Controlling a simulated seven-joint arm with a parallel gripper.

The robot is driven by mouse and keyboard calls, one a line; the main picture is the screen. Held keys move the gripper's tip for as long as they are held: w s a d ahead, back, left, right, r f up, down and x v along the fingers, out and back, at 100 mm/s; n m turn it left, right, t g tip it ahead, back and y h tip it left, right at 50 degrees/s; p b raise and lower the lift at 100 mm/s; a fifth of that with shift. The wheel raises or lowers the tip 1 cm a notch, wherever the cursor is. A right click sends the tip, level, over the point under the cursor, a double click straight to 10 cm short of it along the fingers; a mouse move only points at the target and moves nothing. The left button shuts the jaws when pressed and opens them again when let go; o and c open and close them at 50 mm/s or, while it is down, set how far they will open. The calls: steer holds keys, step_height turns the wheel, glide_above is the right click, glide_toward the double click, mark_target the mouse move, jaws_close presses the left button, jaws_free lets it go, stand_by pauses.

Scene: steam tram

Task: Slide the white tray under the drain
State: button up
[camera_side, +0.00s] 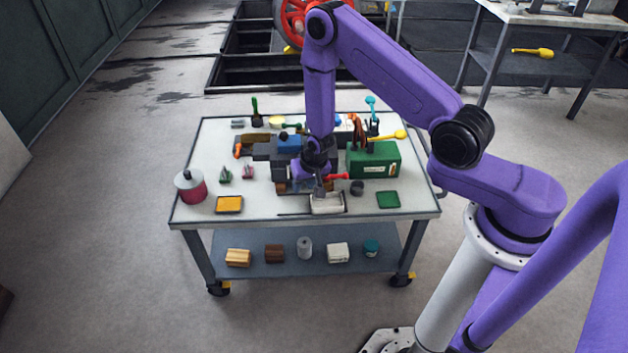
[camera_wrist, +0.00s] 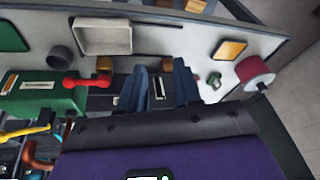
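The white tray (camera_side: 328,208) is a shallow square tray near the front edge of the table, right of the orange tray. It also shows at the upper left of the wrist view (camera_wrist: 103,37). My gripper (camera_side: 320,188) points down just behind the tray in the side view. In the wrist view its two dark fingers (camera_wrist: 163,78) are apart with nothing seen held between them, and the tray lies beyond them to the upper left. A red-handled valve (camera_wrist: 88,82) sticks out by the dark machine. I cannot make out the drain opening itself.
A dark round cup (camera_side: 357,187) and a green tray (camera_side: 388,200) lie right of the white tray. The orange tray (camera_side: 229,205) and a red can (camera_side: 190,187) are left. A green box (camera_side: 374,160) and dark machine parts (camera_side: 268,150) fill the table behind.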

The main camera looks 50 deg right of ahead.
steer(key=shift+s+d+r+m+g+h, duration=0.15)
steer(key=shift+s+d+r+m+h, duration=0.25)
steer(key=shift+s+m+h, duration=0.4)
steer(key=shift+s+d+r+m+g+h, duration=0.2)
steer(key=shift+s+r+m+h, duration=0.25)
steer(key=shift+m, duration=0.55)
steer(key=shift+d+f, duration=0.1)
glide_toward(327, 203)
steer(key=w+a+f, duration=0.1)
steer(key=w+f, duration=0.2)
steer(key=w+a+f, duration=0.1)
steer(key=f, duration=0.1)
steer(key=shift+w+a+f, duration=0.25)
steer(key=shift+w+a, duration=0.1)
steer(key=shift+w, duration=0.05)
jaws_close()
